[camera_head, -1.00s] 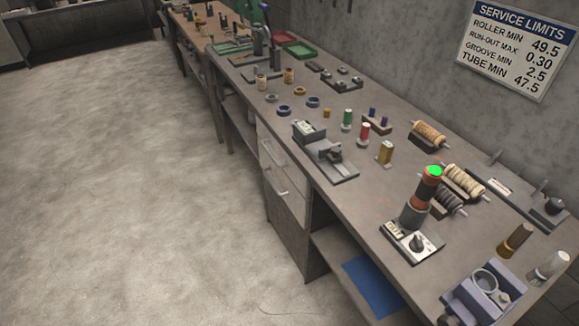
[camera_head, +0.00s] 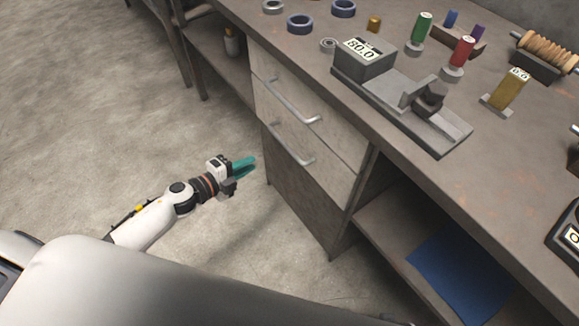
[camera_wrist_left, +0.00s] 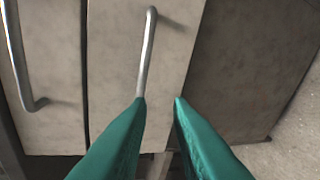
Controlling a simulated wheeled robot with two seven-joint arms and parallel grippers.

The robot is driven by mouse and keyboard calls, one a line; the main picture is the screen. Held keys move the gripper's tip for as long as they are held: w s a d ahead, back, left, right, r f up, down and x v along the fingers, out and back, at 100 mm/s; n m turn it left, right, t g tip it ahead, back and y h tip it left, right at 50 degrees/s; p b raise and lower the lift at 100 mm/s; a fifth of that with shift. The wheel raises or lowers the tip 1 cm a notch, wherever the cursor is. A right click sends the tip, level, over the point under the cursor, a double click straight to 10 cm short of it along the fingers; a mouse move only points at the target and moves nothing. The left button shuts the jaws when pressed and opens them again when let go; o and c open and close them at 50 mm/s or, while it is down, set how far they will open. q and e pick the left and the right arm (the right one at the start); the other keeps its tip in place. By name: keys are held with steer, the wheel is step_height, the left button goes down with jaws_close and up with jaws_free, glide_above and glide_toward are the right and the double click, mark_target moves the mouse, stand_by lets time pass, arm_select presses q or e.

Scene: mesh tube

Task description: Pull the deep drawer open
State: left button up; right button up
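The lower drawer (camera_head: 312,147) is a pale, worn front under the bench top, with a silver bar handle (camera_head: 296,145). A second drawer front (camera_head: 287,93) with its own bar handle (camera_head: 291,103) is above it. Both look shut. My left gripper (camera_head: 252,164) has teal fingers and is open and empty, pointing at the drawers from the left, short of the lower handle. In the left wrist view, the gripper fingers (camera_wrist_left: 160,100) are spread. The lower handle (camera_wrist_left: 147,50) runs down to the left fingertip, which hides its end. My right gripper is not in view.
A grey gauge block (camera_head: 390,85) and several spools and rings stand on the bench top (camera_head: 300,48). Below the drawers is a darker panel (camera_head: 300,190). An open shelf with a blue mat (camera_head: 460,277) is to the right. The floor (camera_head: 90,120) at left is clear.

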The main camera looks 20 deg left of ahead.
mark_target(289, 147)
arm_select(q)
steer(key=shift+w+d+f+m+g+h+b, duration=0.15)
steer(key=shift+w+d+m+h+b, duration=0.3)
steer(key=shift+w+d, duration=1.1)
steer(key=shift+w+d+m+g+h+b, duration=0.15)
steer(key=shift+w+d+m, duration=0.45)
steer(key=shift+w+d, duration=0.95)
steer(key=shift+w+d+f+m+g+h+b, duration=0.1)
steer(key=shift+w+d+m+h+b, duration=0.35)
steer(key=shift+w+d, duration=1.1)
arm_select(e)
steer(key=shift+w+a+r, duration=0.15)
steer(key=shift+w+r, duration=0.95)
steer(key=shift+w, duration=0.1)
arm_select(q)
steer(key=shift+s+d, duration=0.15)
steer(key=shift+c, duration=0.2)
jaws_close()
